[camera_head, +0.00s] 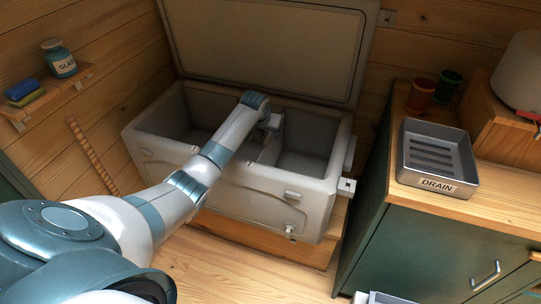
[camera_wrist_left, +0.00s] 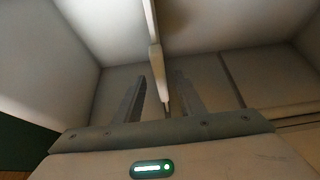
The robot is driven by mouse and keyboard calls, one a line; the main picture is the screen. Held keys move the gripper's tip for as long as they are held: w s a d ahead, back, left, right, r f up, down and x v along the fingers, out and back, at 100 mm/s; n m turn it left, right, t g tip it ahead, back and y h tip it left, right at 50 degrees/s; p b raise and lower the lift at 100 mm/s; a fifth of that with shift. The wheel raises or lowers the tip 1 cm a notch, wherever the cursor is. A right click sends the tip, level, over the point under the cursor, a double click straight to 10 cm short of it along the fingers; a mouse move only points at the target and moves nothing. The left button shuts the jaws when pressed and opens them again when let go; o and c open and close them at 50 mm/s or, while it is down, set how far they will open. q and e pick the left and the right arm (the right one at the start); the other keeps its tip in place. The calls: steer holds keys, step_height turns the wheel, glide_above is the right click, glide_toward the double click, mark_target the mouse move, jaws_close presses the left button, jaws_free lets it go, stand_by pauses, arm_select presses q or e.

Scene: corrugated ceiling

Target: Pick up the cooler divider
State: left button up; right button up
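The cooler (camera_head: 245,190) is a pale chest with its lid (camera_head: 265,45) raised. The cooler divider (camera_head: 270,152) is a thin pale plate standing across its inside, partly hidden by my left arm. My left gripper (camera_head: 268,137) is inside the cooler at the divider. In the left wrist view the divider (camera_wrist_left: 156,62) runs down between the two fingers of my left gripper (camera_wrist_left: 160,98). The fingers are open, with a visible gap on each side of the plate. My right gripper is not in view.
A green cabinet (camera_head: 430,245) with a wooden top stands at the right. It bears a grey drain tray (camera_head: 468,175) and red and green cups (camera_head: 421,95). A wall shelf (camera_head: 55,92) at the left holds a jar (camera_head: 60,62) and sponges. Wooden floor shows in front of the cooler.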

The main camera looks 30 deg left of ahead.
mark_target(273, 149)
arm_select(q)
steer(key=shift+f, duration=0.1)
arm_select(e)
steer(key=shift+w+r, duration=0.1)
